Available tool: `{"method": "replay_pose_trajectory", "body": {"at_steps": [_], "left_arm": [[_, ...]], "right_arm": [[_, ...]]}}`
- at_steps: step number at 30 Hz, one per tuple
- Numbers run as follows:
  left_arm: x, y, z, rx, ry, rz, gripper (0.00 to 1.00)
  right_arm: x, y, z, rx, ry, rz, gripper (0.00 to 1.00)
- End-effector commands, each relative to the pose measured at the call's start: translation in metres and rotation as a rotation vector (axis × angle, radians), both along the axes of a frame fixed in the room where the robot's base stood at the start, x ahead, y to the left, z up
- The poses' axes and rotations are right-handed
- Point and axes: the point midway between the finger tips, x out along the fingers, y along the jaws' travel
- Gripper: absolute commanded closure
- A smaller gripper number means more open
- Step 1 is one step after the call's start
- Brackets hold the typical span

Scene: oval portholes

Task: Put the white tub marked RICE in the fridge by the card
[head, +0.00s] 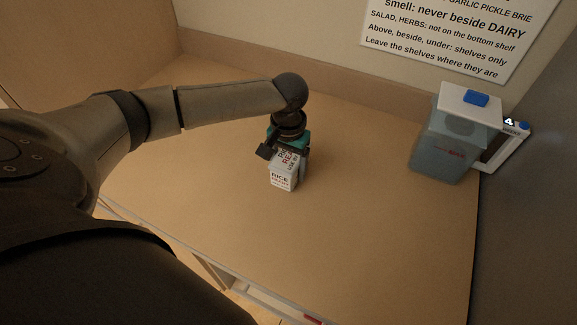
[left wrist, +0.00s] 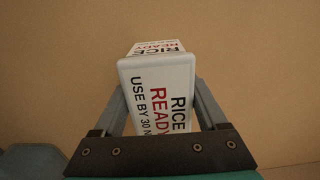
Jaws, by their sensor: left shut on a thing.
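The white tub marked RICE (head: 282,181) stands on the wooden counter in the head view, with READY in red on it. My left gripper (head: 287,155) is over it from above and shut on it. In the left wrist view the tub (left wrist: 160,90) sits between the two fingers of the left gripper (left wrist: 160,105), its label reading RICE, READY, USE BY 30 and a cut-off word. I cannot tell whether the tub touches the counter. The card (head: 455,35) hangs on the wall at the top right, partly cut off. My right gripper is not in view.
A grey upright surface (head: 540,200) borders the counter on the right. The counter (head: 380,230) is otherwise clear. No fridge interior shows.

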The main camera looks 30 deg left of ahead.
Motion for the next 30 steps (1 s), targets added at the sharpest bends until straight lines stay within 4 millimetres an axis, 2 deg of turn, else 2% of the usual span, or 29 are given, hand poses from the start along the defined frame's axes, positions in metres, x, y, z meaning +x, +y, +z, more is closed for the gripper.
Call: {"method": "replay_pose_trajectory", "body": {"at_steps": [10, 11, 17, 26, 30], "left_arm": [[0.001, 0.0, -0.002, -0.002, -0.003, 0.001, 1.0], [0.001, 0.0, -0.002, -0.002, -0.002, 0.001, 0.23], [0.001, 0.0, -0.002, -0.001, -0.002, 0.0, 0.01], [0.001, 0.0, 0.0, -0.001, -0.003, 0.0, 0.0], [0.001, 0.0, 0.018, -0.003, -0.004, -0.001, 0.0]], "right_arm": [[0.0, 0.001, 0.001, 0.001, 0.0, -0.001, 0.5], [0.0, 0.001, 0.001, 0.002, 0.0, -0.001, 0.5], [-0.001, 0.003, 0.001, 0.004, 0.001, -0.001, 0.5], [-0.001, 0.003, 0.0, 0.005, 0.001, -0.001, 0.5], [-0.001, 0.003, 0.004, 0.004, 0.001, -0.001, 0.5]]}}
